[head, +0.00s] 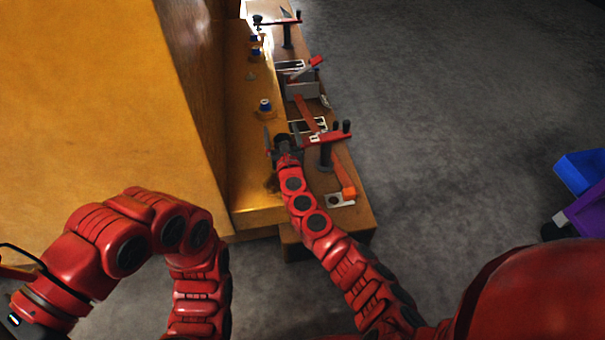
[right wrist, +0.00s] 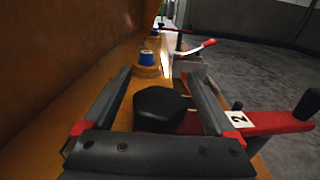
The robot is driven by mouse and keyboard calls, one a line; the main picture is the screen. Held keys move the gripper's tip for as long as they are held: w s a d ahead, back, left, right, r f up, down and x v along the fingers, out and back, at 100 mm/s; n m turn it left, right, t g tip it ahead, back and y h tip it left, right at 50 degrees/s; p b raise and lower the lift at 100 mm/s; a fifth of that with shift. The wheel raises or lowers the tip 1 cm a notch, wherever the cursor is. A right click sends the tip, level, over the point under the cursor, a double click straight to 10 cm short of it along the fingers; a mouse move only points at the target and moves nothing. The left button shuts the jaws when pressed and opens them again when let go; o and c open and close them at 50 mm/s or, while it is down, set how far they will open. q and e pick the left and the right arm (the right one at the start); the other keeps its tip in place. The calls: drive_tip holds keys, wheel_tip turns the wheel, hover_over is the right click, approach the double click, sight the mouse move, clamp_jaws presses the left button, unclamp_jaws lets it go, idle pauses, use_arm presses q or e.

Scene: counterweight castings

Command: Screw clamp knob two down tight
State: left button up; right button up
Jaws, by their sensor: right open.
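My right gripper (head: 281,134) is open over the near clamp on the bench. In the right wrist view its fingers (right wrist: 160,76) stand on either side of a black faceted knob (right wrist: 158,104), with a visible gap at least on the left. The knob sits at the left end of a red clamp arm (right wrist: 262,124) carrying a white label (right wrist: 238,118) with a "2". In the head view the red clamp arm (head: 325,137) runs right from my gripper, which hides the knob.
A blue-capped fitting (head: 265,106) stands on the yellow casting ledge just beyond, also in the right wrist view (right wrist: 147,59). A far red clamp (head: 285,20) and a grey block (head: 301,90) lie further along. The casting's wall rises on the left; open floor lies right.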

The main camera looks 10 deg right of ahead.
sight(290, 143)
drive_tip(key=n+y, duration=0.1)
drive_tip(key=y, duration=0.1)
drive_tip(key=n+y, duration=0.1)
drive_tip(key=y, duration=0.1)
drive_tip(key=n+g+y+b, duration=0.1)
drive_tip(key=n+y, duration=0.1)
drive_tip(key=shift+a, duration=0.4)
drive_tip(key=shift+s+a+n+g+y, duration=0.1)
drive_tip(key=shift+a+n+g+y, duration=0.15)
drive_tip(key=shift+n+g+y, duration=0.75)
drive_tip(key=shift+s+a+n+g+y, duration=0.3)
drive_tip(key=shift+n+y, duration=0.45)
drive_tip(key=shift+y, duration=0.65)
drive_tip(key=shift+w+a+n+g+y, duration=0.15)
drive_tip(key=shift+n+g+y, duration=0.65)
drive_tip(key=shift+y, duration=0.4)
drive_tip(key=shift+s+r, duration=0.1)
